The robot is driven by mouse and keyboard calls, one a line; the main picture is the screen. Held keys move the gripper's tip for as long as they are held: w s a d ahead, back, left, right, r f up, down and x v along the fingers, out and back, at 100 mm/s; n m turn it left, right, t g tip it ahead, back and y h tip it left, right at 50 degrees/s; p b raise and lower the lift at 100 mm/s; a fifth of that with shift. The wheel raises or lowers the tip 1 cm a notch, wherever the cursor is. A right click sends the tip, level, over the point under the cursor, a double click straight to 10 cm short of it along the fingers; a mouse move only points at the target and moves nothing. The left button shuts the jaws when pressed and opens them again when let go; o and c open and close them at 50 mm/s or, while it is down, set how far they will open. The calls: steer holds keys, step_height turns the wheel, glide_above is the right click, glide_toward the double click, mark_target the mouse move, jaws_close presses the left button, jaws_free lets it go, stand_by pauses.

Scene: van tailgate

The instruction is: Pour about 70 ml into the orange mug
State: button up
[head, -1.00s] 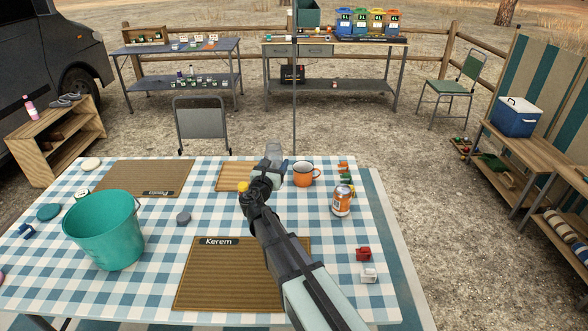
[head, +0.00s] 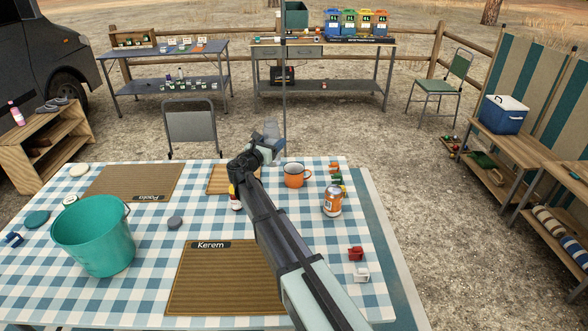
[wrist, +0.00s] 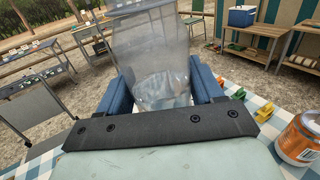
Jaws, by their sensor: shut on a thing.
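The orange mug (head: 294,176) stands upright on the checked tablecloth, open at the top, and what is inside it is too small to tell. My gripper (head: 268,146) is shut on a clear see-through container (head: 271,129), held above the far edge of the table, left of and higher than the mug. In the wrist view the container (wrist: 150,50) sits between the blue fingers of my gripper (wrist: 160,92). Something pale and bluish shows near its bottom; I cannot tell whether it is liquid. The mug does not show in the wrist view.
A small bottle (head: 235,200) stands left of my arm. A wooden board (head: 218,180) lies behind it. A teal bucket (head: 100,240) stands at left. A placemat (head: 215,285) lies in front.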

steer(key=w+d+m+g+h, duration=0.2)
steer(key=w+m+g+h, duration=0.1)
steer(key=w, duration=0.6)
steer(key=w+d+m+g+h, duration=0.3)
steer(key=w, duration=0.5)
step_height(320, 180, down, 13)
steer(key=shift+w+d+f+g+h, duration=0.15)
steer(key=shift+w+f+g+h, duration=0.05)
steer(key=shift+w+g+h, duration=0.25)
steer(key=shift+s+m, duration=0.1)
steer(key=shift+m, duration=0.4)
steer(key=m, duration=0.3)
steer(key=f+m+h, duration=0.1)
steer(key=m, duration=0.2)
steer(key=s+m+h, duration=0.1)
steer(key=m, duration=0.2)
steer(key=shift+d+f+h, duration=0.15)
steer(key=shift+h, duration=0.1)
steer(key=shift+w+r+m+g+h, duration=0.15)
steer(key=shift+r+m+g+h, duration=0.1)
steer(key=shift+m, duration=0.75)
steer(key=shift+w+r+m+g+h, duration=0.15)
steer(key=shift+r+m+g, duration=0.15)
steer(key=shift+m, duration=0.7)
steer(key=shift+w+r+m+g+h, duration=0.1)
steer(key=shift+r+m+g+h, duration=0.15)
steer(key=shift+m, duration=0.75)
